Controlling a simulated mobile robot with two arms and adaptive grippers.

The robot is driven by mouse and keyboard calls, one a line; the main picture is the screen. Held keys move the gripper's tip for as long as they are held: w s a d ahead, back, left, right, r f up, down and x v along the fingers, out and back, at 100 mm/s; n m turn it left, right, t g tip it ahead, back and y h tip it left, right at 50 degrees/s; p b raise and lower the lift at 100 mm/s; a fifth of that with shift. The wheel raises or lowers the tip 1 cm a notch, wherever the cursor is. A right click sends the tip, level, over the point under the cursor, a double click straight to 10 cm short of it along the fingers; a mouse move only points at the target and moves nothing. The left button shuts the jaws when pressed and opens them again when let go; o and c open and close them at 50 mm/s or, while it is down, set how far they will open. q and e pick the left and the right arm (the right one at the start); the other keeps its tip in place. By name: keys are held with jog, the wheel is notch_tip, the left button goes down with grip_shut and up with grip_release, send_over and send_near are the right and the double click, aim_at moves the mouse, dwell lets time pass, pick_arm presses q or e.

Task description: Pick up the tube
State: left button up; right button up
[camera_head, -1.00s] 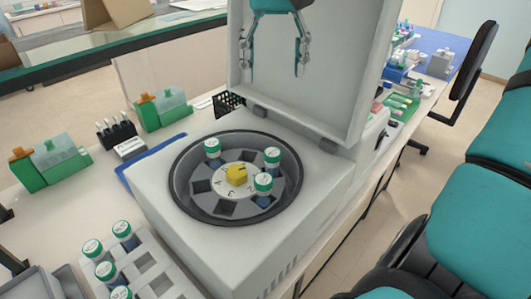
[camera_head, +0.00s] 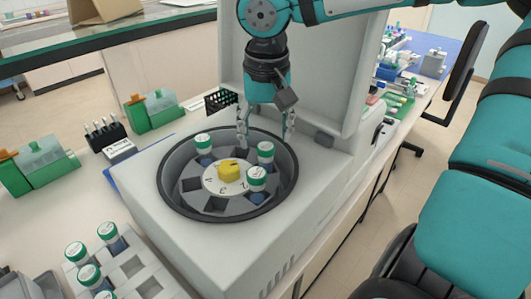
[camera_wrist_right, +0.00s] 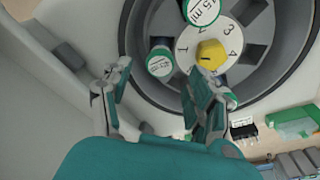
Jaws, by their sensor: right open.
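A centrifuge (camera_head: 150,198) stands with its lid up. Its round rotor holds three upright tubes with green-rimmed white caps: one at the back left (camera_head: 203,140), one at the back right (camera_head: 265,149) and one at the front right (camera_head: 257,176). My right gripper (camera_head: 265,130) is open and empty, pointing down just above the back-right tube. In the right wrist view that tube's cap (camera_wrist_right: 159,63) lies between and just beyond the open fingertips (camera_wrist_right: 160,82), with no visible contact. Another cap (camera_wrist_right: 203,10) shows at the top edge. My left gripper is not in view.
A yellow knob (camera_head: 229,173) sits at the rotor's centre. The raised lid (camera_head: 335,90) stands close behind my right gripper. A grey rack (camera_head: 135,275) with several capped tubes is at the front left. Green boxes (camera_head: 42,168) stand at the left.

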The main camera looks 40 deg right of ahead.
aim_at(266, 147)
notch_tip(266, 147, down, 5)
jog(key=shift+w+d+f, duration=0.15)
grip_shut()
dwell(0.4)
